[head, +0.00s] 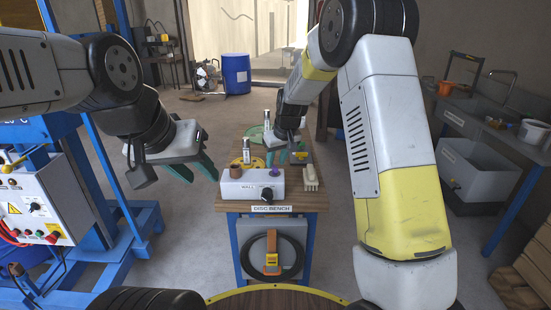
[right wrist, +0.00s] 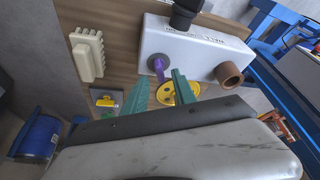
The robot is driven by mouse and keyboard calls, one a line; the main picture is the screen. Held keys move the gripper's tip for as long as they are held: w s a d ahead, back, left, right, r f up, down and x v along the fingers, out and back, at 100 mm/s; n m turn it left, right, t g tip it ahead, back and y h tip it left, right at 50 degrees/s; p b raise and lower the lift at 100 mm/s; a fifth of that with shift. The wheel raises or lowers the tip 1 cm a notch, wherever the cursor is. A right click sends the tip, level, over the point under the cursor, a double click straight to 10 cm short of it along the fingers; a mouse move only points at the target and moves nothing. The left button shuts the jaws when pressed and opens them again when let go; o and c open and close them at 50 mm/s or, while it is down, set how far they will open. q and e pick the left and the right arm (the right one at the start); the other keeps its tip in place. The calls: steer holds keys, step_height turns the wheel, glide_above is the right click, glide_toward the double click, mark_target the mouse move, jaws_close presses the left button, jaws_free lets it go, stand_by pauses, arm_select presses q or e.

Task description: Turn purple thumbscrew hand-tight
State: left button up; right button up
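The purple thumbscrew (right wrist: 158,67) sits on the white box (right wrist: 198,48) in the right wrist view, with a purple shaft below its round head. In the head view it is a small purple spot (head: 276,171) at the back of the white box (head: 240,187). My right gripper (right wrist: 162,78) is open. Its two green fingers point at the thumbscrew, which shows in the gap at their tips; I cannot tell whether they touch it. My left gripper (head: 168,175) is open and empty, in the air left of the bench.
A brown cylinder (right wrist: 230,75) stands beside the thumbscrew on the box. A black knob (head: 267,195) projects from the box front. A cream ribbed block (head: 311,178), yellow disc (right wrist: 180,92) and small bottle (head: 247,150) are on the wooden bench. A control cabinet (head: 30,205) stands left.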

steer(key=shift+x, duration=1.05)
steer(key=shift+c, duration=0.4)
jaws_close()
